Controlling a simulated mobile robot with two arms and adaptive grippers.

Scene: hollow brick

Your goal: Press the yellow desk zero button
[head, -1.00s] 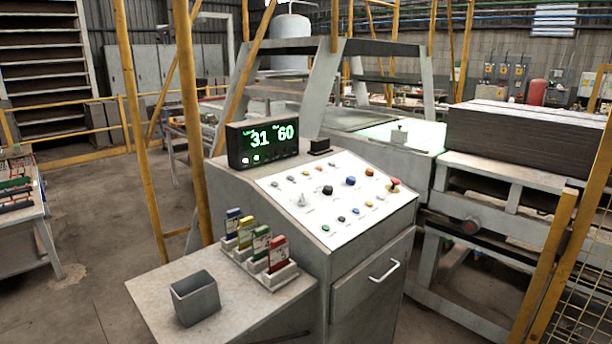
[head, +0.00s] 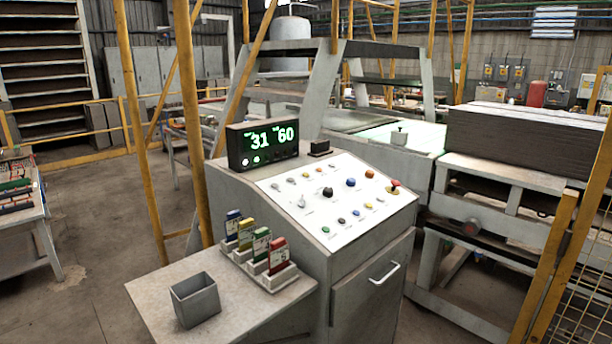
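The sloped white control panel (head: 300,215) stands in the middle of the view on a grey console (head: 345,260). It carries several small buttons and knobs. A small yellow button (head: 368,205) sits in the lower row, right of a blue one (head: 355,212); its label is too small to read. A green button (head: 326,230) is at that row's left end. A blue knob (head: 351,182), a black knob (head: 327,192), an orange button (head: 370,174) and a red button on a yellow base (head: 394,186) sit higher up. Neither gripper is in view.
A display (head: 262,145) reading 31 and 60 stands behind the panel. A side shelf holds a grey bin (head: 195,299) and a rack (head: 268,279) of coloured cards. Yellow posts (head: 190,120) stand at the left, and a yellow mesh guard (head: 575,270) at the right.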

